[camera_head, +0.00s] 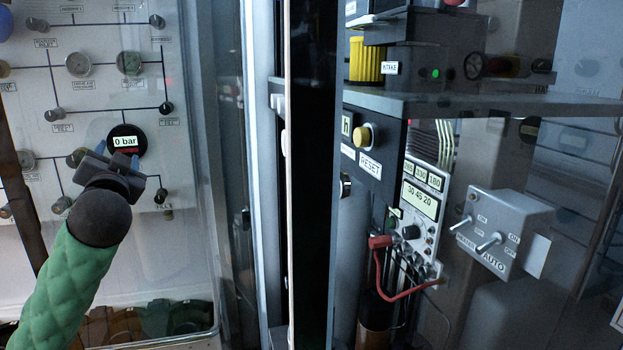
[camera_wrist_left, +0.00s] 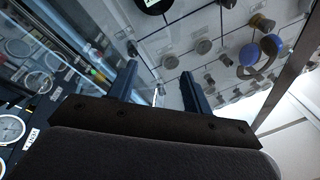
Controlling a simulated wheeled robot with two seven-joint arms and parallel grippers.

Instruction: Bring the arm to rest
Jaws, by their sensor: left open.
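My left arm, in a green sleeve, comes in from the lower left in the head view. Its left gripper (camera_head: 117,156) is in front of the pale fill panel (camera_head: 100,95), just below the round dial reading 0 bar (camera_head: 125,140). In the left wrist view the two dark fingers of the left gripper (camera_wrist_left: 158,75) are spread apart with nothing between them. I cannot tell how far the fingertips are from the panel. My right gripper is in neither view.
A dark upright post (camera_head: 314,170) splits the head view. To its right are a yellow RESET button (camera_head: 363,135), a grey switch box (camera_head: 502,232), a red cable (camera_head: 383,285) and a shelf (camera_head: 450,103). A blue-handled valve (camera_wrist_left: 262,52) shows in the wrist view.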

